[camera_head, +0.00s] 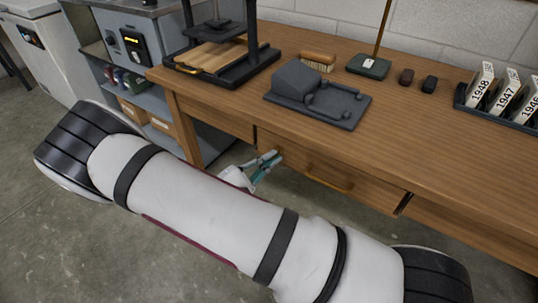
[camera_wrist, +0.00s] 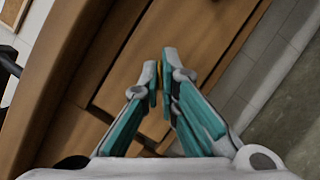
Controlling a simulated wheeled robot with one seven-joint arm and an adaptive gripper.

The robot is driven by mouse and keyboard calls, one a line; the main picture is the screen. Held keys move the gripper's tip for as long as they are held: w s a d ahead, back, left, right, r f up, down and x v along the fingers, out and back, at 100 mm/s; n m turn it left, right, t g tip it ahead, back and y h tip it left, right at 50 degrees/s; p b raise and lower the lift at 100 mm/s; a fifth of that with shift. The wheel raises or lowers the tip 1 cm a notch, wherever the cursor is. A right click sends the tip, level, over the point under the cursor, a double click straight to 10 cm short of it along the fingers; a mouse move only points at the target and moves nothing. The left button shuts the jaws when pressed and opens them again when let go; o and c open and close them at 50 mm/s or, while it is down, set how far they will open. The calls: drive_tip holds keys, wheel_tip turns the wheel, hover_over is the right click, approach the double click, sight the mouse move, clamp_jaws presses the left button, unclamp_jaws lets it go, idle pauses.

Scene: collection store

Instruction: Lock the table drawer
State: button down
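The wooden table (camera_head: 420,125) has a drawer (camera_head: 370,190) in its front, with a curved brass-coloured handle (camera_head: 328,184). The drawer looks shut, with dark gaps at its ends; it also shows in the wrist view (camera_wrist: 118,82). My gripper (camera_head: 274,157) is at the drawer's left part, left of the handle. In the wrist view, its teal and grey fingertips (camera_wrist: 160,78) are close together around a small brass-coloured piece (camera_wrist: 159,74) at the drawer front. The fingers hide most of this piece, so I cannot tell whether it is a key or how it is turned.
On the table stand a dark press (camera_head: 232,72) with a wooden board, a grey moulded tray (camera_head: 318,98), a brush (camera_head: 318,61), a green-based stand (camera_head: 368,66) and a rack of year cards (camera_head: 500,108). Grey shelving (camera_head: 150,95) stands left. The floor in front is clear.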

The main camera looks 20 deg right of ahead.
drive_tip(key=n+t+p, duration=0.1)
drive_tip(key=n, duration=0.2)
drive_tip(key=n+t+p, duration=0.1)
drive_tip(key=n+t, duration=0.1)
drive_tip(key=n, duration=0.2)
drive_tip(key=shift+s+d, duration=0.1)
drive_tip(key=shift+d, duration=0.05)
drive_tip(key=n+t+p, duration=0.1)
drive_tip(key=n+t, duration=0.1)
drive_tip(key=n, duration=0.2)
drive_tip(key=n+t+y+p, duration=0.1)
drive_tip(key=n+t, duration=0.1)
drive_tip(key=n, duration=0.2)
drive_tip(key=shift+s+f+p, duration=0.1)
drive_tip(key=shift+p, duration=0.3)
drive_tip(key=shift+n, duration=0.4)
drive_tip(key=c, duration=1.8)
unclamp_jaws()
drive_tip(key=shift+d, duration=0.1)
drive_tip(key=shift+c, duration=0.2)
drive_tip(key=v, duration=1.2)
drive_tip(key=shift+s, duration=0.1)
